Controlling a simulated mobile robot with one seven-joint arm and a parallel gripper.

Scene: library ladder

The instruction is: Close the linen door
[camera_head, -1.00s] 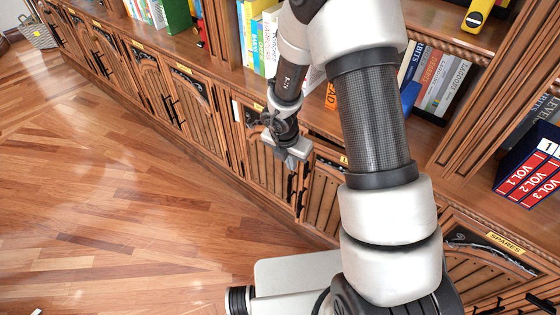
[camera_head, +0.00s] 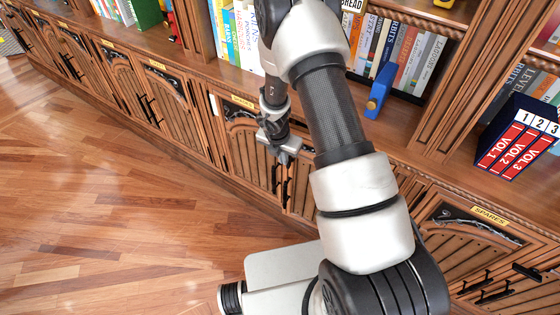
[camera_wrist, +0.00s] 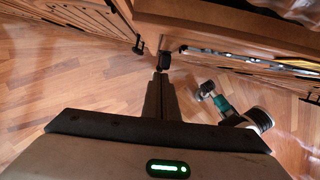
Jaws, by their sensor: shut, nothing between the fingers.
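My gripper (camera_head: 284,154) is in front of the lower cabinets, just above a pair of dark door handles. Its fingers (camera_wrist: 160,92) are shut and empty in the wrist view, pointing toward a small black handle part (camera_wrist: 164,61). A wooden arched door (camera_head: 248,150) lies left of the gripper, under a yellow label (camera_head: 241,101) too small to read, so I cannot confirm it is the linen door. It looks near flush, but my arm and gripper hide part of its front. I cannot tell whether the fingers touch anything.
A door labelled SPARES (camera_head: 489,215) is at the right. Books, a blue object (camera_head: 380,92) and red volumes in a dark case (camera_head: 518,138) stand above the cabinets. The wooden floor (camera_head: 90,210) at left is clear.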

